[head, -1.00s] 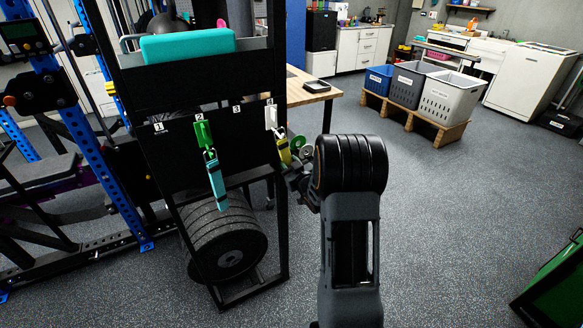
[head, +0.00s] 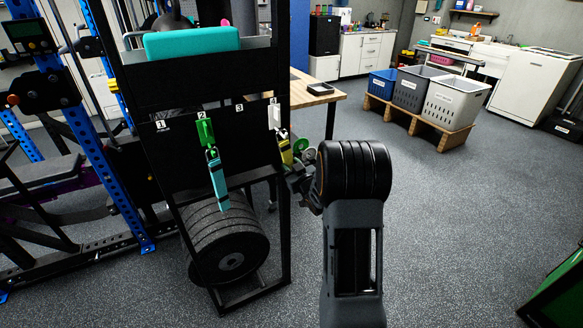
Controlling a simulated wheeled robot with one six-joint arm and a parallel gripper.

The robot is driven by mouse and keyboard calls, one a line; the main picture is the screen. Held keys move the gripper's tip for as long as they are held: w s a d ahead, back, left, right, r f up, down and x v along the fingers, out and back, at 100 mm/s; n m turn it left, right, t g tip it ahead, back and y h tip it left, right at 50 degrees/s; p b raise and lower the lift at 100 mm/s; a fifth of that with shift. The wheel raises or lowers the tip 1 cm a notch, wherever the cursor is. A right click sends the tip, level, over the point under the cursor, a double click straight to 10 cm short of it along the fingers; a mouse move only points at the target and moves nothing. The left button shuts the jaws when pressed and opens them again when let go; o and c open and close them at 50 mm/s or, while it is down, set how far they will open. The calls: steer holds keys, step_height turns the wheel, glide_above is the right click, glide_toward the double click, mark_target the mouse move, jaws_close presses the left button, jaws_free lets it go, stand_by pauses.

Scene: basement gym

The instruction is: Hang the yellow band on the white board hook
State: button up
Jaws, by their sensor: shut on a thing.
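The white hook (head: 274,117) is on the black board (head: 250,150), near its right edge by the rack's upright. The yellow band (head: 286,152) is just below and slightly right of the white hook. My gripper (head: 296,168) is shut on the yellow band, at the right side of the rack. My arm and the jaws hide part of the band. I cannot tell whether the band's top touches the hook or is apart from it.
A green hook (head: 205,132) at number 2 holds a teal band (head: 217,180). Weight plates (head: 228,250) stand below the board. A wooden table (head: 318,88) is behind the rack. Bins stand on a pallet (head: 445,135) at the back right.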

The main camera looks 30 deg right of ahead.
steer(key=o, duration=1)
steer(key=s+b, duration=0.1)
steer(key=s, duration=1.2)
steer(key=shift+s+a, duration=0.1)
steer(key=shift+s, duration=0.3)
